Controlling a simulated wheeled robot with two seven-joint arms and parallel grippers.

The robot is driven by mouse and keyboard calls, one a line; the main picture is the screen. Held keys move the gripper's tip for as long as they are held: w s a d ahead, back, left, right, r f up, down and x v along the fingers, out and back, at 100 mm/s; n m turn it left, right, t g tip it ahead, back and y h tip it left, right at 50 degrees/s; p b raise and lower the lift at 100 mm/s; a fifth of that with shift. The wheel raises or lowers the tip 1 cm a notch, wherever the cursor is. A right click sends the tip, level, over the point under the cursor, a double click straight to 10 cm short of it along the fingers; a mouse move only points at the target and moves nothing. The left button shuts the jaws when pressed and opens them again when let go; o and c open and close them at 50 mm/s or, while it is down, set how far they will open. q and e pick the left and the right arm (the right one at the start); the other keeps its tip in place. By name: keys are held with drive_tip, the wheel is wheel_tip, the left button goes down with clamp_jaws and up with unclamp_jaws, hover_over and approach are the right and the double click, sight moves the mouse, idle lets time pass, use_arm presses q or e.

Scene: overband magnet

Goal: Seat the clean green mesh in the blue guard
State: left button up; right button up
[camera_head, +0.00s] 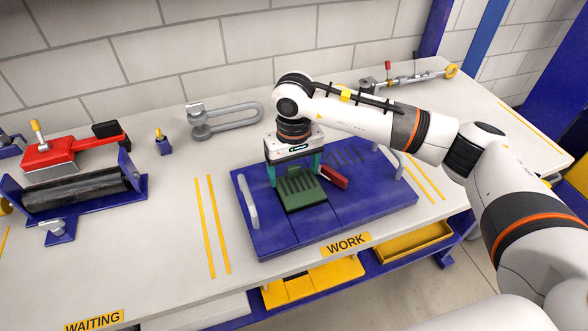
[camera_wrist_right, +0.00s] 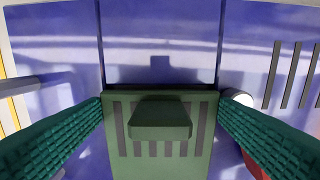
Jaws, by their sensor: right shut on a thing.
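The blue guard (camera_head: 340,223) lies flat on the bench behind the WORK label, with a pale handle at each side. The green slotted mesh (camera_head: 305,198) is over the middle of the guard; in the right wrist view the mesh (camera_wrist_right: 160,165) has a raised green block on it. My right gripper (camera_head: 293,177) points down with its teal fingers on either side of the mesh, shut on it. In the wrist view the fingers (camera_wrist_right: 160,105) meet its side edges. I cannot tell whether the mesh rests in the guard or hangs just above it. My left gripper is not in view.
A red block (camera_head: 333,177) lies on the guard just right of the mesh. A grey shackle (camera_head: 225,118) lies behind. A black roller (camera_head: 75,192) and a red tool (camera_head: 70,150) stand at left. Yellow trays (camera_head: 410,242) are below the bench front.

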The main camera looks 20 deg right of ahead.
use_arm(q)
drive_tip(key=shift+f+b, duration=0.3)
drive_tip(key=shift+b, duration=0.05)
idle(0.3)
use_arm(e)
drive_tip(key=shift+d, duration=0.15)
use_arm(q)
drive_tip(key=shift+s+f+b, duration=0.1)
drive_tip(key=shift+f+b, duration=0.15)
drive_tip(key=shift+b, duration=0.2)
use_arm(e)
drive_tip(key=shift+f, duration=0.15)
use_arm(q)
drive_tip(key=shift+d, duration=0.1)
